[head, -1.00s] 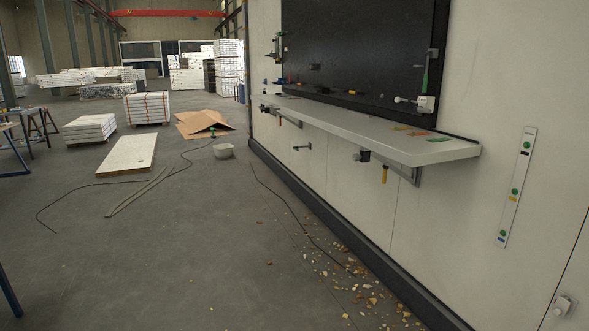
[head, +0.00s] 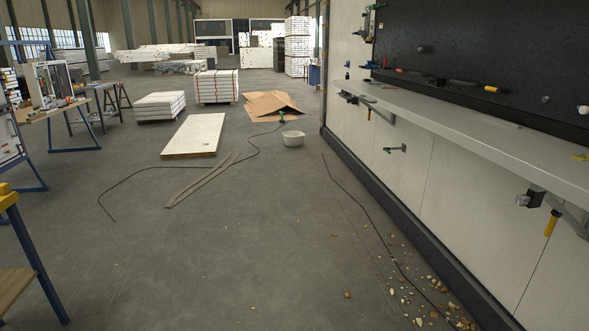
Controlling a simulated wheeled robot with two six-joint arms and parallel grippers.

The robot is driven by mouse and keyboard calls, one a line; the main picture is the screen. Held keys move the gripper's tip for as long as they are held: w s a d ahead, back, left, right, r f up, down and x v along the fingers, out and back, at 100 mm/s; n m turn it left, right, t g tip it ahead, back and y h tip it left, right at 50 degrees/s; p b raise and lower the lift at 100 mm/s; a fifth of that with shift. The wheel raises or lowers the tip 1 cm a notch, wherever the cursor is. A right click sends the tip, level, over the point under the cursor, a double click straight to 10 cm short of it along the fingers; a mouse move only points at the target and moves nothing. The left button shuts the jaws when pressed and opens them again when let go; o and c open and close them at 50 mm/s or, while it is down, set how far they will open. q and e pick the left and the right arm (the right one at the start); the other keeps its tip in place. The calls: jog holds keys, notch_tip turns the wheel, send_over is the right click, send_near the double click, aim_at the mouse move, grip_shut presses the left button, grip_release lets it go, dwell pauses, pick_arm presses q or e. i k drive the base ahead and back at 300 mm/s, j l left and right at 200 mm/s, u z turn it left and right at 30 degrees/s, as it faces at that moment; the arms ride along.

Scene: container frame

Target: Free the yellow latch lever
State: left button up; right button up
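A yellow lever (head: 551,223) hangs down from a black and metal latch fitting (head: 530,198) under the front edge of the grey shelf, at the right of the head view. A smaller orange-yellow handle (head: 369,115) shows under the far end of the same shelf. I cannot tell what, if anything, holds the yellow lever. Neither of my grippers is in view.
The long grey shelf (head: 470,137) juts from the white wall on the right. Debris (head: 431,293) litters the floor below it. A black cable (head: 365,222) runs along there. A white tub (head: 293,139) stands farther off.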

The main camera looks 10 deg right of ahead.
aim_at(498, 90)
jog(key=i+z, duration=0.1)
jog(key=i, duration=0.55)
jog(key=i+j+z, duration=0.1)
jog(key=i, duration=0.6)
jog(key=i+j, duration=0.2)
jog(key=i, duration=0.45)
jog(key=l+z, duration=0.05)
